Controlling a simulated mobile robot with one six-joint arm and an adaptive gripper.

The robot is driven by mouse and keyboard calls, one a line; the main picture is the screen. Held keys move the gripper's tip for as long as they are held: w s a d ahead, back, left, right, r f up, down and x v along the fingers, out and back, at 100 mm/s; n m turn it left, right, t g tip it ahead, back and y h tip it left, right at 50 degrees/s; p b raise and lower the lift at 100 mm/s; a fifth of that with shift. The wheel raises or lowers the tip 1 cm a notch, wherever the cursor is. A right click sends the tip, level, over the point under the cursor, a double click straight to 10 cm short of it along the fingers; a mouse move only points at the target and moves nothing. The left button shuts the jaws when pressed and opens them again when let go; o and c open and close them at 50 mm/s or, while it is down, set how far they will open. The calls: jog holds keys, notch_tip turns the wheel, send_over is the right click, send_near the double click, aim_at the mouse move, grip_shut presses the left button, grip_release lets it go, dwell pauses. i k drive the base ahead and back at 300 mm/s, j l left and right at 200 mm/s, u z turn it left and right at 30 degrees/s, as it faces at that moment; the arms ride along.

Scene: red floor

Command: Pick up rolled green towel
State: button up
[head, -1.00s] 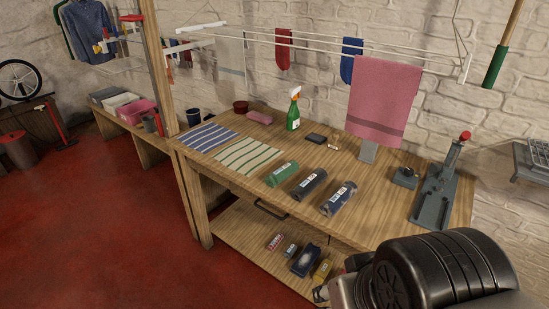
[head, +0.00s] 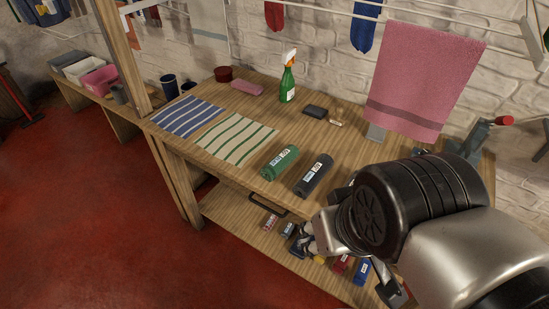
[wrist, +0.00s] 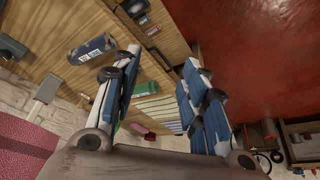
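The rolled green towel (head: 280,162) lies on the wooden bench top near its front edge, with a white label on it. A dark grey rolled towel (head: 314,175) lies just right of it. My gripper (wrist: 163,57) is open and empty in the wrist view, its two blue-padded fingers spread wide apart. A dark blue-grey roll (wrist: 92,48) shows left of the fingers there. In the head view my arm hides much of the gripper, near the bench's front right.
Two striped towels (head: 188,117) (head: 237,138) lie flat left of the rolls. A green spray bottle (head: 288,80) stands behind. A pink towel (head: 425,80) hangs at the right. Several small items lie on the lower shelf (head: 225,212). Red floor (head: 110,230) is open in front.

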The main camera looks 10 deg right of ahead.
aim_at(269, 172)
jog(key=i+j+z, duration=0.1)
jog(key=i+z, duration=0.15)
jog(key=z, duration=0.2)
jog(key=i+j+z, duration=0.2)
jog(key=z, duration=0.25)
jog(key=i+j+z, duration=0.3)
jog(key=z, duration=0.15)
